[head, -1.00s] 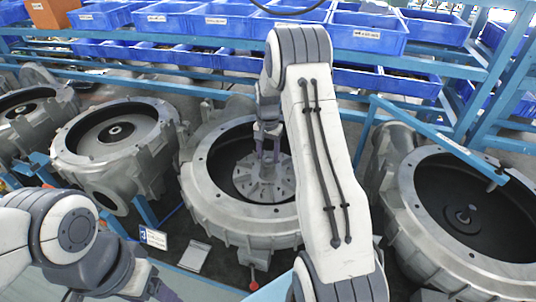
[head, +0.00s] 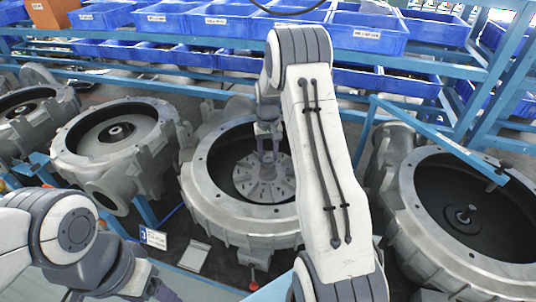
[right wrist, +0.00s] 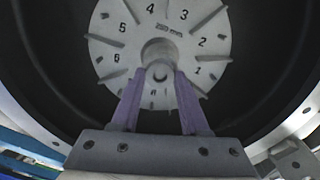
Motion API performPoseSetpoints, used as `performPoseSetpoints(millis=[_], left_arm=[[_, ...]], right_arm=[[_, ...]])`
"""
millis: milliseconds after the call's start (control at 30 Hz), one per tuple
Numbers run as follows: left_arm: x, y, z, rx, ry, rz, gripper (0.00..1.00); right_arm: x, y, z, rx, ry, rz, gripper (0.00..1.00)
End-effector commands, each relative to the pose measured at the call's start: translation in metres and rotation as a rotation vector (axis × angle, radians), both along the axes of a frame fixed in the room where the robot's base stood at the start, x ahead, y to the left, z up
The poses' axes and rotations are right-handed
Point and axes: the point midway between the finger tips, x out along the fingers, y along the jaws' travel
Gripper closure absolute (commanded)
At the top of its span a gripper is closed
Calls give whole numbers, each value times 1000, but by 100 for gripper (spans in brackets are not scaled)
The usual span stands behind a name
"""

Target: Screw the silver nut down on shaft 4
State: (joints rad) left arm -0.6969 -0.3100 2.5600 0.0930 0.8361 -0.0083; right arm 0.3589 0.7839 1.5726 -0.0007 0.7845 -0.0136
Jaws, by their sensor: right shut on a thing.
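My right gripper (head: 267,160) reaches down into the middle blower housing (head: 202,187), over the hub of a grey finned impeller (head: 252,183). In the right wrist view its two purple fingers (right wrist: 160,76) close on a small round silver-grey piece, the nut (right wrist: 160,70), at the hub of the numbered impeller (right wrist: 118,45). The fingers hide its sides, and the shaft under it cannot be made out. My left gripper (head: 165,293) shows only in part at the bottom edge, away from the housings; its fingertips are cut off.
Another housing (head: 410,200) at the right has a bare shaft (head: 464,216) in its dark bowl. More housings (head: 66,150) stand at the left. Blue bins (head: 368,38) fill the rack behind. A blue bar (head: 440,133) crosses near the right housing. The dark housing wall (right wrist: 45,50) surrounds my right gripper.

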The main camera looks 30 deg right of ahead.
Motion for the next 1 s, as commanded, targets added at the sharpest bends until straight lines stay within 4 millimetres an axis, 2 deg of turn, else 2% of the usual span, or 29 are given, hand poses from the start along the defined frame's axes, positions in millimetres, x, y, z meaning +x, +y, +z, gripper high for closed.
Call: performPoseSetpoints(millis=[1000], left_arm=[[0, 0, 0, 0, 0, 0, 30]], right_arm=[[0, 0, -1, 1, 0, -1560, 100]])
